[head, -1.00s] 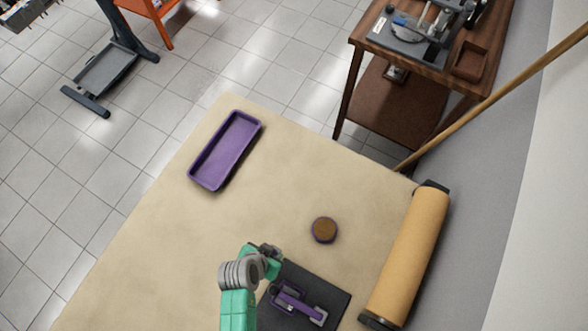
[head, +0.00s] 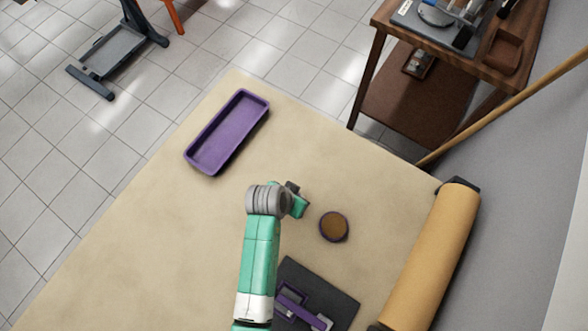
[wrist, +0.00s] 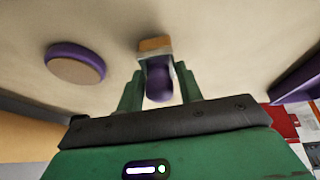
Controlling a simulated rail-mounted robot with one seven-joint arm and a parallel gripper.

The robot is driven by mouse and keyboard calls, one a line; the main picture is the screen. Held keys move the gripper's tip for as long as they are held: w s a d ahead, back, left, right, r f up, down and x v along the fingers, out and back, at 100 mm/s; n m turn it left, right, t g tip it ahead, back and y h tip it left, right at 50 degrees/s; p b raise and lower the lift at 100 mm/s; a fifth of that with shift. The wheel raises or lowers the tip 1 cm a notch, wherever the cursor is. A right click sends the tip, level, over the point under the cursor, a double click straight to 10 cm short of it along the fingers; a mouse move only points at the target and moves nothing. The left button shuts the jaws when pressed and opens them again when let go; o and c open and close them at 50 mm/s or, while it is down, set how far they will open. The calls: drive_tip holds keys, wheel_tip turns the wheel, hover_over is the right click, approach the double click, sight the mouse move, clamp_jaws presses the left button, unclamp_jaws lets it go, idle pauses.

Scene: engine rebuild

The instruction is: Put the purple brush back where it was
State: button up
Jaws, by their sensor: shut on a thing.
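The purple brush (wrist: 159,82) is between the two green fingers of my gripper (wrist: 160,90) in the wrist view. Its purple handle end points toward the palm and its tan bristle end (wrist: 155,45) points away, over the beige surface. My gripper (head: 298,201) is shut on it. In the head view my gripper is above the beige mat, left of a round purple-rimmed thing with a brown top (head: 333,227); the brush cannot be made out there. A purple tray (head: 228,132) lies further off to the upper left and looks empty.
A dark square pad (head: 338,300) with a purple-and-grey device on it lies near the bottom. A tan roll (head: 434,257) with dark ends lies along the right edge. A wooden stand (head: 415,100) is behind. The mat (head: 150,230) is clear on the left.

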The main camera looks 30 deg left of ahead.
drive_tip(key=shift+f, duration=0.45)
drive_tip(key=o, duration=1)
drive_tip(key=shift+o, duration=0.2)
drive_tip(key=p+v, duration=0.2)
drive_tip(key=v, duration=1)
drive_tip(key=shift+p, duration=0.4)
